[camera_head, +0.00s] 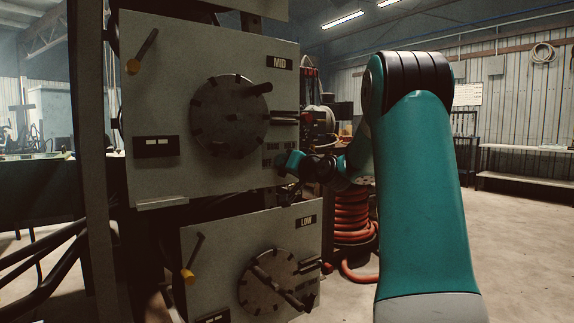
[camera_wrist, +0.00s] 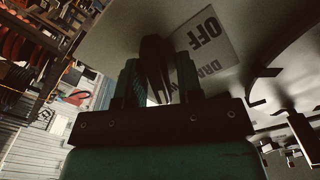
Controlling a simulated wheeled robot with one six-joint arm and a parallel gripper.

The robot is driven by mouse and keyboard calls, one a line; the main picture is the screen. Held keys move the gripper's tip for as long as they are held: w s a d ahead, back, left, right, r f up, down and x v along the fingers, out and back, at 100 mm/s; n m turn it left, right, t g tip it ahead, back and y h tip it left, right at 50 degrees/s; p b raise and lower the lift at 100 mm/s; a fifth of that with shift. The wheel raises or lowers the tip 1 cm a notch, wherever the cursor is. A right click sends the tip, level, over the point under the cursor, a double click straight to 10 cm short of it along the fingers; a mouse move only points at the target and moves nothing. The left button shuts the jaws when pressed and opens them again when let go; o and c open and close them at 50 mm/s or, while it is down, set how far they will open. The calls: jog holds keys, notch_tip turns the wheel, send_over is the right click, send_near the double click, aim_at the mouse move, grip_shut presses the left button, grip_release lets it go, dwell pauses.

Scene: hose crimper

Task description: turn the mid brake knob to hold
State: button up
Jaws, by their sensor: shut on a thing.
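The panel marked MID (camera_head: 170,95) stands upright at the upper left in the head view, with a large round notched dial (camera_head: 229,115). My gripper (camera_head: 284,164) is at the panel's lower right edge, beside small dark labels. In the wrist view my gripper (camera_wrist: 158,72) is shut on the dark mid brake knob (camera_wrist: 152,50), with one teal finger on each side. A label plate (camera_wrist: 208,42) beside the knob reads OFF, with DRAG partly hidden below. The knob is hidden in the head view, and I cannot tell which setting it points to.
Below is a second panel marked LOW (camera_head: 215,238) with its own dial (camera_head: 262,283) and bar handle. Levers with yellow ends (camera_head: 133,66) hang at the left of both panels. A red hose coil (camera_head: 351,212) stands behind my arm. Open floor lies to the right.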

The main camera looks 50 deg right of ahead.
jog(key=shift+f, duration=0.1)
jog(key=o, duration=0.6)
jog(key=b+v, duration=0.1)
jog(key=v, duration=1.6)
jog(key=shift+s+b, duration=0.25)
jog(key=shift+b, duration=0.05)
